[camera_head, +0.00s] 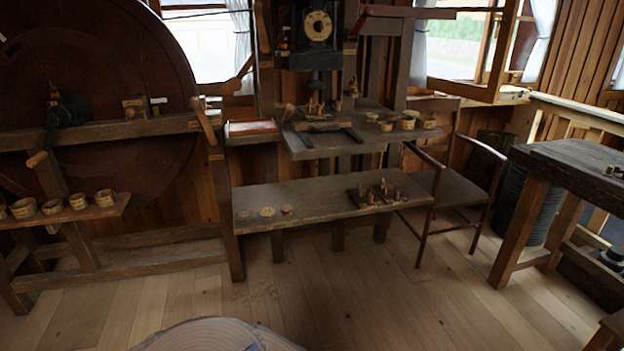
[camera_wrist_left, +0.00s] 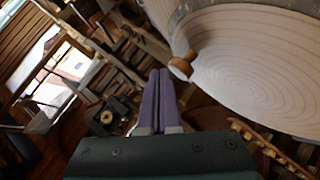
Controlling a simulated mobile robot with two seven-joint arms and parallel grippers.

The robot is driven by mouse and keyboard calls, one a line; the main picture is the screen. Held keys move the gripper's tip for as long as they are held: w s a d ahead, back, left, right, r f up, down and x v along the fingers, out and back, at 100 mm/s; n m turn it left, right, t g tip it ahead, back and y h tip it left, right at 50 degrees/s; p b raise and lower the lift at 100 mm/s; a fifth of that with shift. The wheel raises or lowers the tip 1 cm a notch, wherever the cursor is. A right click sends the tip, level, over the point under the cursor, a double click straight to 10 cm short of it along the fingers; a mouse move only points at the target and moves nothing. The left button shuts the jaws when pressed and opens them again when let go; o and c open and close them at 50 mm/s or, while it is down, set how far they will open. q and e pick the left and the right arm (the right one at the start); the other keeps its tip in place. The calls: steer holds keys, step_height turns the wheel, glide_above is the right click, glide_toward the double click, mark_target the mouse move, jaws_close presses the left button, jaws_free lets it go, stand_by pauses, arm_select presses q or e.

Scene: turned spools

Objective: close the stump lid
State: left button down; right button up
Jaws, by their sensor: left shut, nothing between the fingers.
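A pale, round wooden disc with growth rings, which looks like the stump lid (camera_wrist_left: 262,65), fills the upper right of the left wrist view. A small brown wooden knob (camera_wrist_left: 181,67) sits at its left edge. My left gripper (camera_wrist_left: 160,73) has its two purple fingers pressed together with nothing between them. Its tips appear just left of the knob in the picture; I cannot tell whether they touch it. In the head view a pale ringed round top (camera_head: 215,336) shows at the bottom edge, mostly cut off. The lid's exact angle is unclear. My right gripper is not in view.
A low bench (camera_head: 315,198) with small turned pieces stands ahead, below a machine table (camera_head: 330,145). A chair (camera_head: 452,185) and a dark workbench (camera_head: 575,170) are at the right. A shelf with small cups (camera_head: 70,215) is at the left. The floor (camera_head: 350,290) between is clear.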

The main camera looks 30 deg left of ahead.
arm_select(q)
steer(key=shift+w+f, duration=0.1)
steer(key=shift+f, duration=0.2)
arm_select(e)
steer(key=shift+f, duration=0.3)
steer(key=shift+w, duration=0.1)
